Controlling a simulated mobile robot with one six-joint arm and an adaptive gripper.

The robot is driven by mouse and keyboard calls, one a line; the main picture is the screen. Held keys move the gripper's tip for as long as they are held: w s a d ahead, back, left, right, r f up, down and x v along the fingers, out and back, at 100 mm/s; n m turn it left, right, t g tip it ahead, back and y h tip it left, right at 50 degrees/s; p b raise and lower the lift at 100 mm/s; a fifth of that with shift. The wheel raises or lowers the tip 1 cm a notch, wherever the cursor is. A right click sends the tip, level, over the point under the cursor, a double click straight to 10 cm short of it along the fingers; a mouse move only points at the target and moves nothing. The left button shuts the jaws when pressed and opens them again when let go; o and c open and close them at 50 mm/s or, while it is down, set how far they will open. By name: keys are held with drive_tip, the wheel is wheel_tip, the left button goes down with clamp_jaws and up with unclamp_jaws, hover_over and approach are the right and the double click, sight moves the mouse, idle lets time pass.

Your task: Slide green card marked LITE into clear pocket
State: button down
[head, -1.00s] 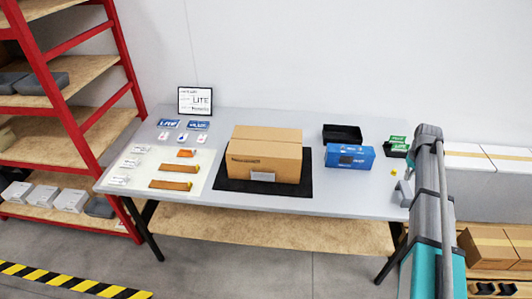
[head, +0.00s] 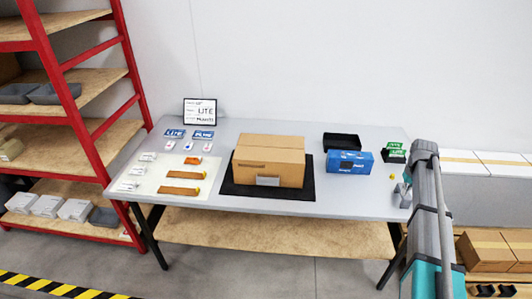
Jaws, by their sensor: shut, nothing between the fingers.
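Green cards lie at the right back of the table in the head view, at the edge of a dark tray. The nearer green card (head: 397,153) appears to read LITE; the lettering on the farther one is too small to read. A pale, see-through-looking pocket (head: 268,181) is on the front face of the brown carton (head: 270,152), and no green card shows in it. My arm rises at the right, and my gripper does not show clearly; the arm seems to hide it.
The carton stands on a black mat (head: 227,185). A blue box (head: 350,161) and black tray (head: 342,141) stand right of it. A pale sheet (head: 150,187) with small parts lies left. A small grey object (head: 403,194) is beside my arm. A red shelf stands left.

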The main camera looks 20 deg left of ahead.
wheel_tip(320, 180, down, 7)
drive_tip(key=b, duration=0.7)
drive_tip(key=shift+s, duration=0.15)
drive_tip(key=shift+d, duration=0.15)
idle(0.4)
